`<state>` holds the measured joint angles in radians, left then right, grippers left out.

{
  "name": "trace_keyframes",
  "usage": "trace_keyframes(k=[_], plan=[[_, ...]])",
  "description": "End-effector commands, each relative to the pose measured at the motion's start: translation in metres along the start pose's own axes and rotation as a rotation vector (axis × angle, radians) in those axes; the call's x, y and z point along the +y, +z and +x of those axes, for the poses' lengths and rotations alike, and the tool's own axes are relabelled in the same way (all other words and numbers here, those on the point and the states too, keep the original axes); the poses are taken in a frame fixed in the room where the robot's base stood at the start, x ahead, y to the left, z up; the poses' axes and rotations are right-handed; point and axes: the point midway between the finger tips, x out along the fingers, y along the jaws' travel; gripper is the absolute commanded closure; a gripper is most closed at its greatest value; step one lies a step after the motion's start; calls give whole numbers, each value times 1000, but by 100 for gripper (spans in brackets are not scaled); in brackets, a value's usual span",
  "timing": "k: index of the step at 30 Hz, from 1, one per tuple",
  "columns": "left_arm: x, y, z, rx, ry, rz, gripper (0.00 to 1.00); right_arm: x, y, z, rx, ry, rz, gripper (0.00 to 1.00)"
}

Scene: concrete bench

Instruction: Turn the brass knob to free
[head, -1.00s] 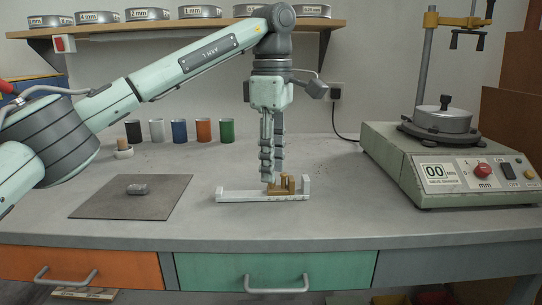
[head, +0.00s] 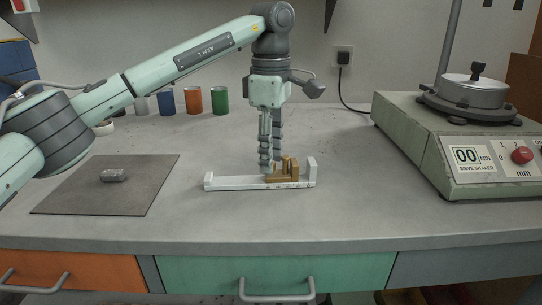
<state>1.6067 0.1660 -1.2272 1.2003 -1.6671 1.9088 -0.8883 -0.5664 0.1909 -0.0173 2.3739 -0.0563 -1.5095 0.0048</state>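The brass knob (head: 288,168) rises from a brass block on a white rail (head: 232,183). The rail has raised ends and lies on the bench in the middle of the head view. My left gripper (head: 270,172) points straight down at the left side of the brass part. Its fingertips reach down to the brass block and partly cover its left end. I cannot tell whether they touch the knob or how far apart they are. The marks on the rail's front are too small to read. My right gripper is out of view.
A grey mat (head: 75,198) with a small metal block (head: 114,175) lies at left. Coloured cups, including a green one (head: 220,100), stand behind. A sieve shaker (head: 440,140) fills the right. The bench front (head: 270,230) is clear.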

Motion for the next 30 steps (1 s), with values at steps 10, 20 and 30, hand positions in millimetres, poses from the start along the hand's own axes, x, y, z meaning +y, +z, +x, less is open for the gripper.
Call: trace_keyframes(k=[10,20,30], plan=[[0,0,7,0,0,0,64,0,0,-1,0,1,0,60],[0,0,6,0,0,0,100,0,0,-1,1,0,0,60],[0,0,6,1,0,-24,100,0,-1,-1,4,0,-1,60]])
